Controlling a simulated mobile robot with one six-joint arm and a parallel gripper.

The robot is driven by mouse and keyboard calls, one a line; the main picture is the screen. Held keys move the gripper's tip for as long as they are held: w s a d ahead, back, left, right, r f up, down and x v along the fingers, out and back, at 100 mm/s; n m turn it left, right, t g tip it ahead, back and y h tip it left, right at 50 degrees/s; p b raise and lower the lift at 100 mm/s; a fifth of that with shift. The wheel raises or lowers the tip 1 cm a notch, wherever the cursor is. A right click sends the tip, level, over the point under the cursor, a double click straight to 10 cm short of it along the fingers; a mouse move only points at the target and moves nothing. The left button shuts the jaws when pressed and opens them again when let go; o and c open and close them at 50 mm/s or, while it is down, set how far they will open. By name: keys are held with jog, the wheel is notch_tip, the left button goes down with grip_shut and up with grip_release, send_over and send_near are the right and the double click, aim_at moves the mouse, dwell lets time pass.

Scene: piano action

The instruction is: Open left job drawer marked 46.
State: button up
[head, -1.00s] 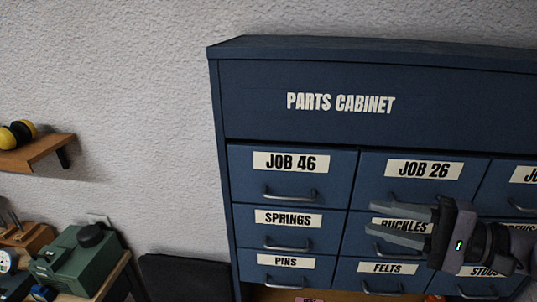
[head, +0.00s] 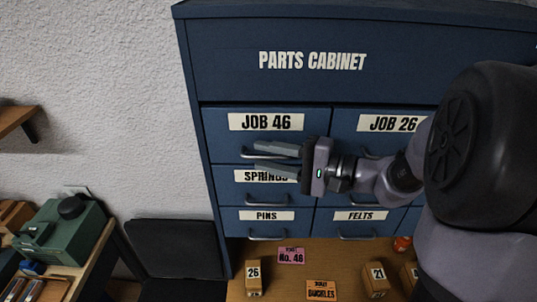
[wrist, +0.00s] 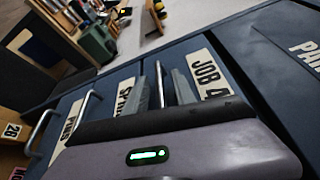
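The JOB 46 drawer (head: 220,123) is a blue drawer at the top left of the parts cabinet and looks shut flush. Its grey bar handle (head: 246,154) shows only at its left part; my fingers cover the rest. My gripper (head: 257,155) is open, with one finger above and one below the handle's level. I cannot tell whether they touch it.
The SPRINGS drawer (head: 222,189) and PINS drawer (head: 226,216) lie below, and the JOB 26 drawer (head: 345,123) is to the right. Below is a wooden surface (head: 330,255) with several small numbered blocks and cards. A green machine (head: 65,230) stands left.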

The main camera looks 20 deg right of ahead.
grip_shut()
dwell(1.4)
